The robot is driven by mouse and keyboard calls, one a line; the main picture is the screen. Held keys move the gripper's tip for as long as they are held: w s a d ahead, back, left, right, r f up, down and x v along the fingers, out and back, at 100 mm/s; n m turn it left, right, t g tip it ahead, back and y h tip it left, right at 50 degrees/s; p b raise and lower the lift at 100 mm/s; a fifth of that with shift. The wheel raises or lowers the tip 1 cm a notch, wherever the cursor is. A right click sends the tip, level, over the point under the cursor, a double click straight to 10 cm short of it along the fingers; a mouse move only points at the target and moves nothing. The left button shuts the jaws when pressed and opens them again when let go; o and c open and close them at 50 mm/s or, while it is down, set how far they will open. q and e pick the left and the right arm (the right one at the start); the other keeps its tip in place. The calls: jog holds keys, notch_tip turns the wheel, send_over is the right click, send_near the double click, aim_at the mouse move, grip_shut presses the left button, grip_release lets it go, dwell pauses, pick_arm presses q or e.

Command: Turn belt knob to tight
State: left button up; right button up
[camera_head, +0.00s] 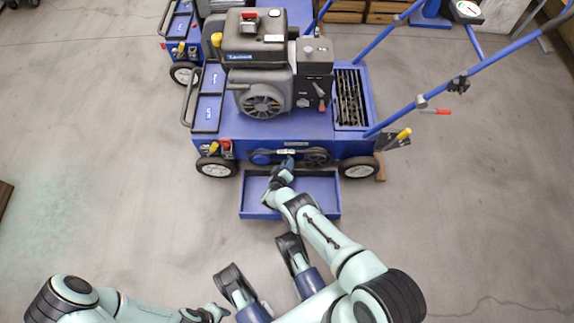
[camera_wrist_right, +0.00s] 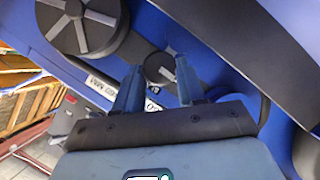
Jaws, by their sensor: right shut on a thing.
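The blue aerator (camera_head: 318,122) stands ahead with its belt side facing me. My right gripper (camera_head: 287,163) reaches the belt area low on that side, between the two wheels. In the right wrist view my right gripper (camera_wrist_right: 157,78) has its two blue fingers on either side of a small dark round part with a pale bar, seemingly the belt knob (camera_wrist_right: 160,66), and is shut on it. The knob's setting cannot be read. In the head view the knob is hidden by the gripper. My left gripper (camera_head: 212,312) is low at the bottom edge, away from the machine; its jaws are unclear.
A large dark pulley (camera_wrist_right: 85,28) with pale spokes is close to the right gripper. A blue tray (camera_head: 329,193) juts out beneath my right forearm. A second blue aerator (camera_head: 180,48) stands behind to the left. The floor (camera_head: 110,190) to the left is clear.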

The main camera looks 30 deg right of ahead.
dwell(0.5)
jog(key=o, duration=1.1)
jog(key=shift+c, duration=0.2)
pick_arm(q)
jog(key=w+d+r+t+p, duration=0.1)
jog(key=w+r+t+p, duration=0.3)
jog(key=w, duration=0.7)
jog(key=shift+w+d+r+m+p, duration=0.35)
jog(key=shift+r+p, duration=0.6)
jog(key=shift+r, duration=1)
pick_arm(e)
jog(key=v, duration=1.3)
jog(key=shift+s, duration=0.2)
pick_arm(q)
jog(key=shift+s+a, duration=0.1)
jog(key=shift+s, duration=0.05)
pick_arm(e)
jog(key=shift+a, duration=0.15)
